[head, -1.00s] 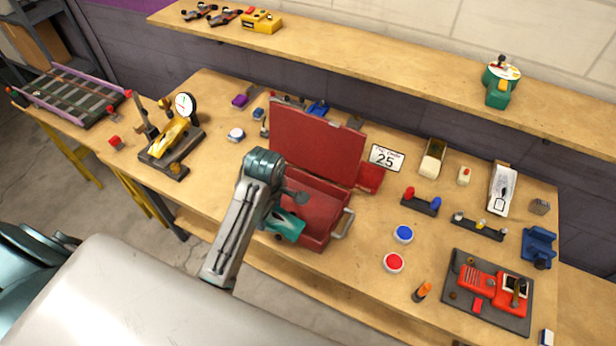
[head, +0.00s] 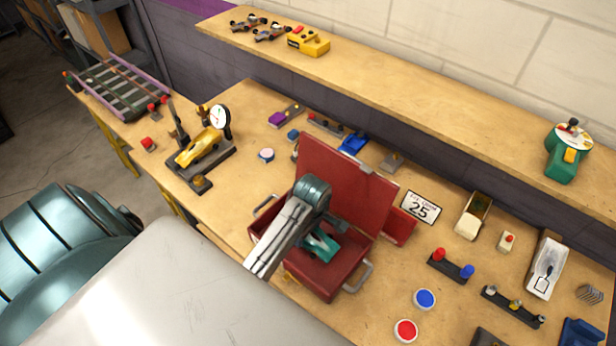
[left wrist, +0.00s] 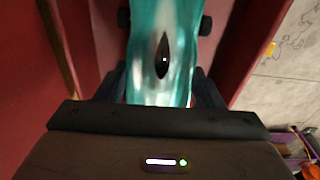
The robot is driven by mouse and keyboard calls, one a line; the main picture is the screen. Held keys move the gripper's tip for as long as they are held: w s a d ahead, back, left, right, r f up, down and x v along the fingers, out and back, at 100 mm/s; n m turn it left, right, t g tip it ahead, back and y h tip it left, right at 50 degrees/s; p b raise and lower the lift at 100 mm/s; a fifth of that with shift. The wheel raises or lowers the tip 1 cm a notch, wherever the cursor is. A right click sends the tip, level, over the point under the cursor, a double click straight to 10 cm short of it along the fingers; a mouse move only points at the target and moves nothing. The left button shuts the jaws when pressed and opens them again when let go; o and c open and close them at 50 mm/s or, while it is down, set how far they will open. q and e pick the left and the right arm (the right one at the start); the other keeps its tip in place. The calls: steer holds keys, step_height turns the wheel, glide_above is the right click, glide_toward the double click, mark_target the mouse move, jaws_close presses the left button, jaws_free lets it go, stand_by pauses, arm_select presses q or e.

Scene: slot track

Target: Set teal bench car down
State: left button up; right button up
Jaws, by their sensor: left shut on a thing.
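The teal bench car (head: 322,244) is in my left gripper, within the outline of the open red case (head: 330,282) in the head view. Whether it touches the case floor I cannot tell. In the left wrist view the glossy teal car body (left wrist: 165,30) with a dark canopy fills the top middle, between red case walls. My left gripper (left wrist: 162,88) is shut on it. In the head view my own arm hides most of the gripper and part of the car. My right gripper is not in view.
The raised red lid (head: 345,190) stands behind the car. A yellow car (head: 203,147) sits on a dark stand with a dial at left. A number 25 card (head: 421,207), blue button (head: 425,299) and red button (head: 405,330) lie right of the case.

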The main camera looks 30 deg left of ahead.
arm_select(q)
step_height(320, 180, down, 2)
steer(key=shift+f, duration=0.25)
steer(key=o, duration=1.1)
steer(key=shift+f, duration=0.15)
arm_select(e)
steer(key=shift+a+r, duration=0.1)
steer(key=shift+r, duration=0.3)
